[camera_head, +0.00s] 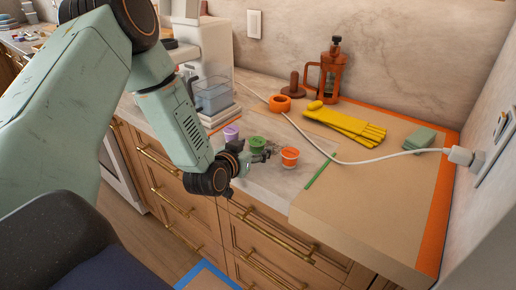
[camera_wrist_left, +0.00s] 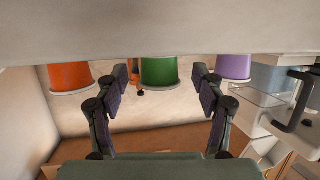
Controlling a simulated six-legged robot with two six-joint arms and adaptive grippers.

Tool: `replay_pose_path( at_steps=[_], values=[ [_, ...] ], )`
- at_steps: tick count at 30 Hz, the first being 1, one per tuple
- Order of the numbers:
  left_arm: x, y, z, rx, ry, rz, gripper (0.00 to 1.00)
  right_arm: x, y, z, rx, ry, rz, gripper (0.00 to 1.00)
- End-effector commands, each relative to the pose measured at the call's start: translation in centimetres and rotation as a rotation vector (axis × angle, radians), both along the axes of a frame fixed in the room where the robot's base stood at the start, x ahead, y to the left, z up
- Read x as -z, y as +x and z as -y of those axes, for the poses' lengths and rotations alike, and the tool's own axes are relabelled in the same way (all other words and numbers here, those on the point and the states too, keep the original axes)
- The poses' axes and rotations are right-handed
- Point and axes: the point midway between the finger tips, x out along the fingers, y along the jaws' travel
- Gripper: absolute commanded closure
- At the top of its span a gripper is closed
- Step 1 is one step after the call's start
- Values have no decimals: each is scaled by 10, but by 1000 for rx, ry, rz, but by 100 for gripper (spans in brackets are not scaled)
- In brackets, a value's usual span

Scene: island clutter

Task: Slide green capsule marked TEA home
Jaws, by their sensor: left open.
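The green capsule (camera_head: 257,143) stands on the marble counter between a purple capsule (camera_head: 231,133) and an orange capsule (camera_head: 290,157). No lettering on it is legible. My left gripper (camera_head: 262,153) is low over the counter edge, just in front of the green capsule. In the left wrist view, which looks upside down, the green capsule (camera_wrist_left: 160,71) is centred in the gap between the open fingers (camera_wrist_left: 159,82). Neither finger clearly touches it. The orange capsule (camera_wrist_left: 70,77) is left and the purple capsule (camera_wrist_left: 234,67) is right, both outside the fingers. My right gripper is not in view.
A coffee machine with a clear tank (camera_head: 212,95) stands behind and left of the capsules. A white cable (camera_head: 345,162) crosses the counter to the wall plug. An orange French press (camera_head: 328,72), an orange ring (camera_head: 280,103), yellow gloves (camera_head: 345,124) and a green block (camera_head: 420,138) lie further back.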

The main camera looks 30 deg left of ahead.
Motion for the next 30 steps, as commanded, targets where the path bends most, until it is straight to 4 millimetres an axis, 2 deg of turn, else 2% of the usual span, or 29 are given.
replay_pose_path(
  at_steps=[3,6,14,27,30],
  values=[
    [6,15,-1,2,2,-1,31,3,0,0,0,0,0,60],
    [7,22,0,0,1,0,31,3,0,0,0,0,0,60],
    [7,24,2,1,0,-1,32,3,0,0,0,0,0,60],
    [7,24,1,1,0,-1,70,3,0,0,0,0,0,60],
    [7,24,1,0,0,-2,74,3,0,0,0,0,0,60]
  ],
)
